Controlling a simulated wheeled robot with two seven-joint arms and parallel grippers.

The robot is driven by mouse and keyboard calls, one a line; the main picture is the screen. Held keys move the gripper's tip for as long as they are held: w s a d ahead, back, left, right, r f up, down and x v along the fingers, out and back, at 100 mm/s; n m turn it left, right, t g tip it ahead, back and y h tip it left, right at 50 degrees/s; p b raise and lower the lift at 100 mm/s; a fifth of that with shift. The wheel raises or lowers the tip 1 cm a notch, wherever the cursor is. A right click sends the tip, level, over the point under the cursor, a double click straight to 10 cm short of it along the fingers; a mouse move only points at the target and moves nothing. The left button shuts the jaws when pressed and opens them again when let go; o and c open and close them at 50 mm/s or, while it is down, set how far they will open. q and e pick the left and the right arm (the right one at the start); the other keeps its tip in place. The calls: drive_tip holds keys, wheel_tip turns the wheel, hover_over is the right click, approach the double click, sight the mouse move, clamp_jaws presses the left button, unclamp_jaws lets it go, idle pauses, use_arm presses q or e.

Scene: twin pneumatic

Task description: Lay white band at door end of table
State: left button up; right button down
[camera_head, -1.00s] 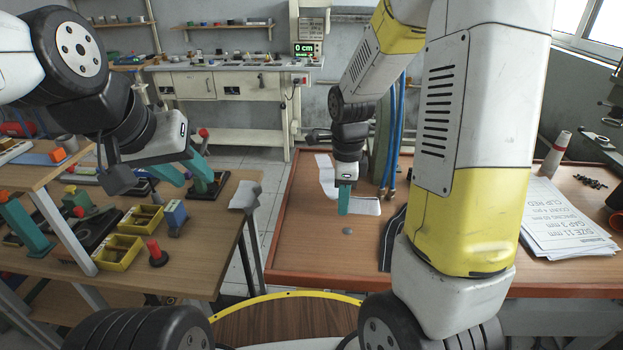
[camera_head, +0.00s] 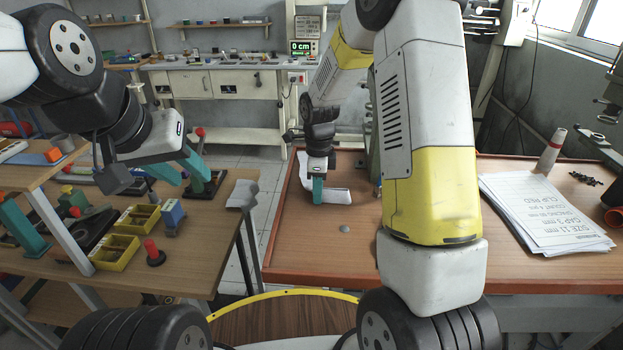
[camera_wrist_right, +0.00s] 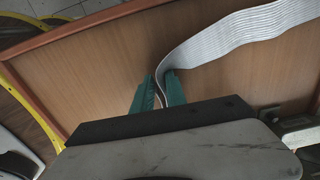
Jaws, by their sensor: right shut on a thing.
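The white band (camera_head: 340,196) is a long ribbed strip on the right-hand wooden table (camera_head: 290,240). My right gripper (camera_head: 317,197) is shut on it near the table's left edge. In the right wrist view the teal fingers (camera_wrist_right: 162,92) pinch the band's edge, and the ribbed band (camera_wrist_right: 235,35) curves away to the upper right. Part of the band is hidden behind my right gripper in the head view. My left gripper (camera_head: 182,170) is open and empty above the left-hand workbench (camera_head: 205,245).
Printed sheets (camera_head: 545,215) and a white cone (camera_head: 551,150) sit on the table's right side. A small grey disc (camera_head: 344,229) lies near the right gripper. Yellow bins (camera_head: 115,252) and a red-topped peg (camera_head: 153,252) stand on the workbench. The table's front left is mostly clear.

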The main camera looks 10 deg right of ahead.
drive_tip(key=shift+f, duration=0.1)
drive_tip(key=c, duration=1.3)
unclamp_jaws()
drive_tip(key=shift+c, duration=0.2)
wheel_tip(320, 180, up, 12)
drive_tip(key=s+d+r+n+t, duration=0.1)
drive_tip(key=s+r+n+t, duration=0.1)
drive_tip(key=s+r+n, duration=0.2)
drive_tip(key=s+d+r+n+t+y, duration=0.1)
drive_tip(key=s+r+n, duration=0.3)
drive_tip(key=s+n, duration=0.6)
drive_tip(key=s+d+r+n+t+y, duration=0.1)
drive_tip(key=s+d+r+n+t, duration=0.1)
drive_tip(key=s+n, duration=0.5)
drive_tip(key=shift+s+r+t, duration=0.6)
drive_tip(key=shift+s+r, duration=0.2)
drive_tip(key=shift+r, duration=0.15)
